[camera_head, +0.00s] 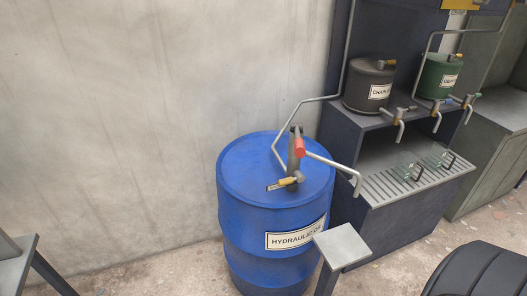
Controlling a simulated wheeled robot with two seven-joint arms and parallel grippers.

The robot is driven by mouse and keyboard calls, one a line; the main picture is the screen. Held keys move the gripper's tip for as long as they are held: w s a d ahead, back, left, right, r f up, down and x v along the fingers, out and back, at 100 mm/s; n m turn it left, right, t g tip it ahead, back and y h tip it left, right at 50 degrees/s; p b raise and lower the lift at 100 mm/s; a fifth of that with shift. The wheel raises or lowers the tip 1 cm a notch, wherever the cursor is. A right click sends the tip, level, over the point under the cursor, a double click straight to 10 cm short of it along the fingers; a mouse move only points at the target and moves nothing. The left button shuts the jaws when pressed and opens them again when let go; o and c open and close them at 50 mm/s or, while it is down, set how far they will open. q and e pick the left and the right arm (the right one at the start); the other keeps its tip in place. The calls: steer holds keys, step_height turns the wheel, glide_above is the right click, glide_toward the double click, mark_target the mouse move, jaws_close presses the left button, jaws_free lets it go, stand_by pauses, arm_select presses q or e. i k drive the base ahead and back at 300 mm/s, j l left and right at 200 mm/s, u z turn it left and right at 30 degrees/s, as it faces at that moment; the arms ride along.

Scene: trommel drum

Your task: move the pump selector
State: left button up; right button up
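The blue drum (233,185) labelled hydraulic stands upright near the middle. On its lid is a grey hand pump (293,150) with a red grip (299,147) near its top. A small lever with a yellow part (287,182), probably the pump selector, sits low at the pump's foot, beside a small marked plate (274,187). Its exact setting is too small to read. A bent pipe (335,165) reaches right from the pump and turns down at its end. Neither of my grippers is in view.
A dark dispensing cabinet (345,130) stands behind right, with a black canister (370,84), a green canister (437,78), taps and glass jugs (407,172) on a slatted tray. A grey-topped post (341,245) stands before the drum. A black ribbed object (480,272) is at lower right.

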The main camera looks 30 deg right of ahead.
mark_target(299, 177)
steer(key=z, duration=1.15)
